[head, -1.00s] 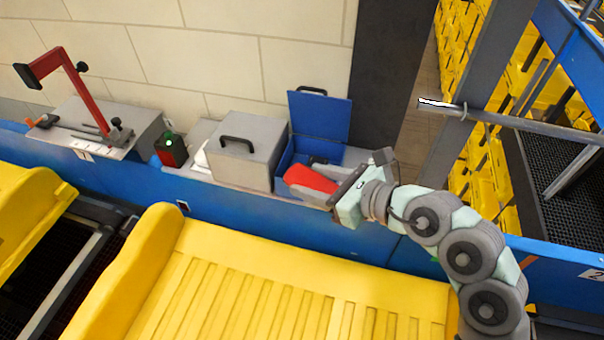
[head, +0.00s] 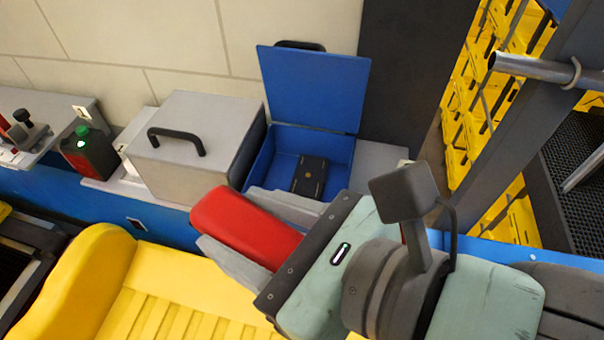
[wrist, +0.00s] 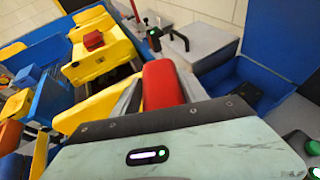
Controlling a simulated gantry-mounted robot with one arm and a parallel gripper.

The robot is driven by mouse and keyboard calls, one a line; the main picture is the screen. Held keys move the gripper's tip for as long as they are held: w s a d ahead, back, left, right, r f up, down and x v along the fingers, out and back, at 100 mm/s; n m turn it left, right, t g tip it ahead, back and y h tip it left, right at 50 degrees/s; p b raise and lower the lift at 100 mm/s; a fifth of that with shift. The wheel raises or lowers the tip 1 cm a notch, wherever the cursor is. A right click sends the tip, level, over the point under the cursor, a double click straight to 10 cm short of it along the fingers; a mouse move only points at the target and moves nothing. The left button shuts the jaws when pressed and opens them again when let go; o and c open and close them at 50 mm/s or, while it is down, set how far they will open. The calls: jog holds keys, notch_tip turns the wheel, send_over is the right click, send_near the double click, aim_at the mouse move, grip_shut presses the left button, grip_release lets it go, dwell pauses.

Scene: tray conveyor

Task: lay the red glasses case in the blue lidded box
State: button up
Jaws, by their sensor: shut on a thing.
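The red glasses case (head: 240,224) is held between the two grey fingers of my gripper (head: 250,232), in front of the blue lidded box. The case also shows in the wrist view (wrist: 162,84), sticking out past the fingers. The blue lidded box (head: 343,152) stands on the grey ledge with its lid (head: 315,88) raised upright at the back. A black flat object with small yellowish marks (head: 310,176) lies inside the box on its floor. My gripper partly hides the box's front wall. In the wrist view the box (wrist: 222,75) is at the right.
A closed grey box with a black handle (head: 195,145) stands directly left of the blue box. A black and red container with a green cap (head: 87,152) is further left. A yellow tray (head: 150,300) lies below, in front of the ledge. A grey post stands at the right.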

jog(key=shift+w+r+p, duration=0.2)
jog(key=shift+w+p, duration=0.15)
jog(key=shift+p, duration=0.1)
jog(key=w+d+p, duration=0.2)
jog(key=w+p, duration=0.5)
jog(key=w, duration=0.2)
jog(key=w+d+p, duration=0.3)
jog(key=w+p, duration=0.3)
jog(key=w, duration=0.3)
notch_tip(320, 180, down, 8)
jog(key=p, duration=0.2)
jog(key=shift+w+r, duration=0.2)
jog(key=shift+r, duration=0.05)
jog(key=shift+a+f+b, duration=0.1)
jog(key=shift+f+b, duration=0.55)
jog(key=shift+b, duration=0.2)
jog(key=o, duration=1.4)
